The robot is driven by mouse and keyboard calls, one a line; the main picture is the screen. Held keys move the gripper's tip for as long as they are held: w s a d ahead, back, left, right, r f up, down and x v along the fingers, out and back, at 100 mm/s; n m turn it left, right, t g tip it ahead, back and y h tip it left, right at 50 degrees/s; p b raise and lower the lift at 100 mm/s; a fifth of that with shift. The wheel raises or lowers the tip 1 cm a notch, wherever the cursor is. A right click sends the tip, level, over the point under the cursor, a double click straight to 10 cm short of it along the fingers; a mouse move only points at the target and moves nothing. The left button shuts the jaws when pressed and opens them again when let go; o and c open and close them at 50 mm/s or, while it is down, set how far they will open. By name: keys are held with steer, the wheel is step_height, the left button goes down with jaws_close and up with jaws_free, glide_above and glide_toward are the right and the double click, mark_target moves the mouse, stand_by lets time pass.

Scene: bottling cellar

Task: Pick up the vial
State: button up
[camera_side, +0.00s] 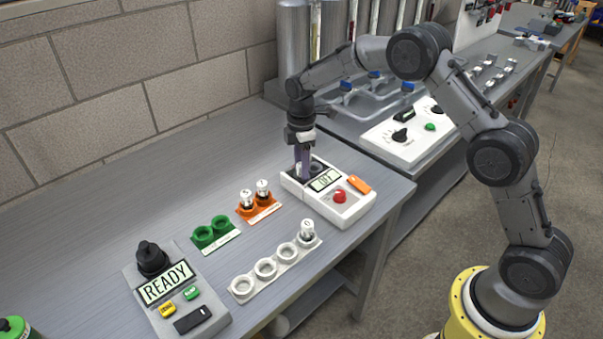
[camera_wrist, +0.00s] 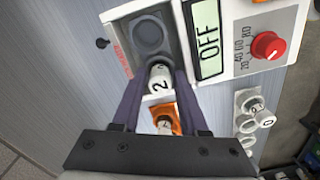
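A small white-capped vial marked 2 (camera_wrist: 160,78) is between the fingertips of my gripper (camera_wrist: 161,88) in the wrist view, with a finger against each side. In the side view my gripper (camera_side: 303,170) points down at the dark well of a white device (camera_side: 350,209), and the vial there is mostly hidden by the fingers. I cannot tell whether the vial's base touches the device. The well (camera_wrist: 150,35) shows beyond the vial in the wrist view. The device's display (camera_wrist: 207,38) reads OFF.
An orange rack (camera_side: 259,214) holds two vials. A green rack (camera_side: 214,233) is empty. A white rack (camera_side: 268,281) has one vial (camera_side: 307,231) at its right end. A grey device (camera_side: 172,290) reads READY. The bench's left area is clear.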

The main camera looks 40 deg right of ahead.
jaws_close()
